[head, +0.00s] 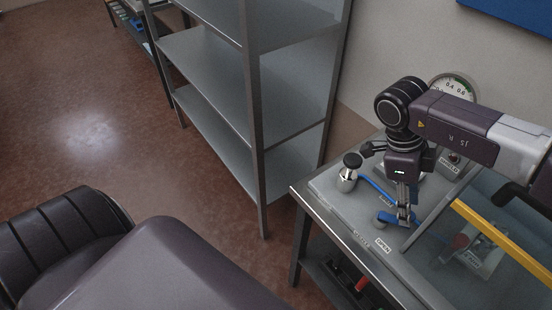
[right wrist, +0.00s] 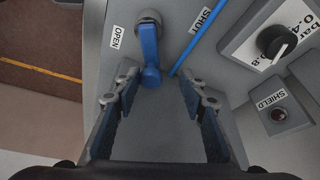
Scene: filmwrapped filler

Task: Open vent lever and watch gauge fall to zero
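The vent lever is blue; its handle shows in the right wrist view (right wrist: 150,52) beside the OPEN label (right wrist: 117,37), apart from the SHUT label (right wrist: 200,20). The lever's blue end also shows in the head view (head: 387,218). My right gripper (head: 405,210) points down over the panel. In the right wrist view it (right wrist: 160,92) is open, with the lever's end just ahead of the gap between its fingers; contact cannot be told. The round gauge (head: 461,82) has a green band; my right arm covers part of it and its needle cannot be read. My left gripper is out of view.
A black knob (right wrist: 272,41) and a red SHIELD lamp (right wrist: 278,115) sit on the panel. A small metal vessel with a black top (head: 347,180) stands left of the gripper. A yellow bar (head: 500,238) edges a clear cover at right. A metal shelf (head: 253,130) stands left.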

